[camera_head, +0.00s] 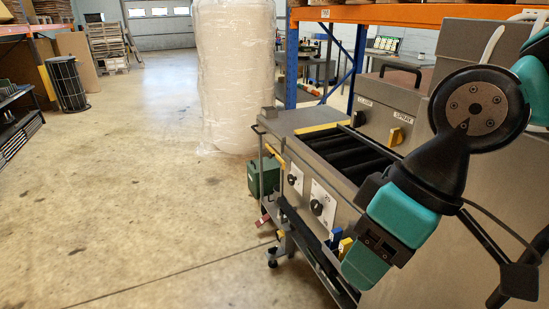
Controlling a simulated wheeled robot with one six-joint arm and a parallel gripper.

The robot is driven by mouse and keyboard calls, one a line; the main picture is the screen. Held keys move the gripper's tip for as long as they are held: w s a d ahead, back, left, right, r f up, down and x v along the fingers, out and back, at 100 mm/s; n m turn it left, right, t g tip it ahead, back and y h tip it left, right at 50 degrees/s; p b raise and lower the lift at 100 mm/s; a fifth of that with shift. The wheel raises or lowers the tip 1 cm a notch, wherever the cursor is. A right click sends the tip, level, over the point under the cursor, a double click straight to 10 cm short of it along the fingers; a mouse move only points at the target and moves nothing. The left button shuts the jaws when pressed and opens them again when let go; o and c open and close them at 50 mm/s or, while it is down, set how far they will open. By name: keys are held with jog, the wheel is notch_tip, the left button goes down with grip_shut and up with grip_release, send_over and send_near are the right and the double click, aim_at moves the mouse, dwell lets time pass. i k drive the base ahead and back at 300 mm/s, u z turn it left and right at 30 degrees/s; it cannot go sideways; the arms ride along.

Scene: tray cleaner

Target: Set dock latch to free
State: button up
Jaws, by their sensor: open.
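The tray cleaner is a grey metal machine (335,200) at the right, with dark rollers in its top opening and dials on its front. No part reads clearly as the dock latch. Small candidates low on the machine are a red lever (263,220), a yellow piece (281,234), and a blue tab (335,239) beside a yellow tab (345,246). My gripper (376,247), teal and black, is in front of the machine's near right part, over those tabs in the picture. It is open; its fingertips are hard to make out. It hides part of the machine's front.
A green box (264,176) is at the machine's far end. A wrapped pallet stack (235,75) stands behind. A caster (272,263) touches the floor. Open floor (130,200) lies left.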

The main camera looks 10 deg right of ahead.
aim_at(273, 153)
jog(key=k, duration=1.65)
jog(key=u, duration=1)
jog(key=i, duration=5)
jog(key=z, duration=2.35)
